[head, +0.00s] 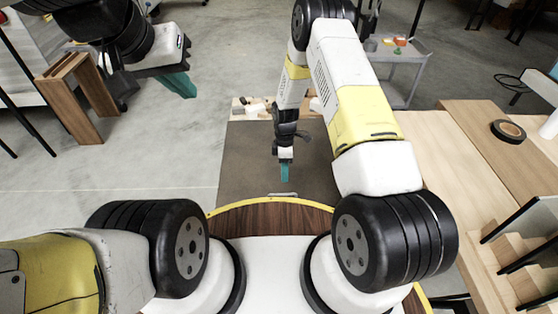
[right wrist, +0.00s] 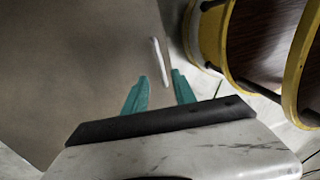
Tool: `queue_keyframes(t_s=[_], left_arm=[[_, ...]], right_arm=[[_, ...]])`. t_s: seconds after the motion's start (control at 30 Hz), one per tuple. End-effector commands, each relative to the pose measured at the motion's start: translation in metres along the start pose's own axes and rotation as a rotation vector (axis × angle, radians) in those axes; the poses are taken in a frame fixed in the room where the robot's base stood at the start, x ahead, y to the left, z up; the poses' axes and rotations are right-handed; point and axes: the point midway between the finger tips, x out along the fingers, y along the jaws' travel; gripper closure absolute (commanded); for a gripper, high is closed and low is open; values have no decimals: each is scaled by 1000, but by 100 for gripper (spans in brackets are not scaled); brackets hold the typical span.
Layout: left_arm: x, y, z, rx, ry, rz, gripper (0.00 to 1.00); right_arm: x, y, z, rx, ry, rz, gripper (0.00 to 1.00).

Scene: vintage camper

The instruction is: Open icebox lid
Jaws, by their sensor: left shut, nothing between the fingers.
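The icebox lid (head: 247,160) is a flat brown-grey panel ahead of me, and it appears closed. A pale bar handle (head: 283,195) lies near its near edge. In the right wrist view the lid (right wrist: 75,70) fills the left side, with the white handle (right wrist: 160,62) just beyond the fingertips. My right gripper (head: 284,175) points down over the lid near the handle. Its teal fingers (right wrist: 159,82) are apart with nothing held; contact with the handle is not visible. My left gripper (head: 182,84) is raised at the upper left, shut and empty, away from the lid.
A wooden stand (head: 75,82) is on the floor at the left. A light wooden bench (head: 470,140) with a dark tape roll (head: 508,131) is at the right. A grey cart (head: 400,65) stands at the back. Concrete floor left of the lid is clear.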

Motion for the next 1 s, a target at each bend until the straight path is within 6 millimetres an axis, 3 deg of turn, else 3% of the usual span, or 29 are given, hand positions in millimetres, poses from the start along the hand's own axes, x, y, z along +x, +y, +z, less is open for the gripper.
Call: queue_keyframes(t_s=[0.6, 0.97, 1.0], left_arm=[[0, 0, 0, 0, 0, 0, 100], [0, 0, 0, 0, 0, 0, 100], [0, 0, 0, 0, 0, 0, 100]], right_arm=[[82, -2, -1, -21, -4, -10, 67], [89, -2, 0, -20, -4, -9, 67], [89, -2, 0, -20, -4, -9, 71]])
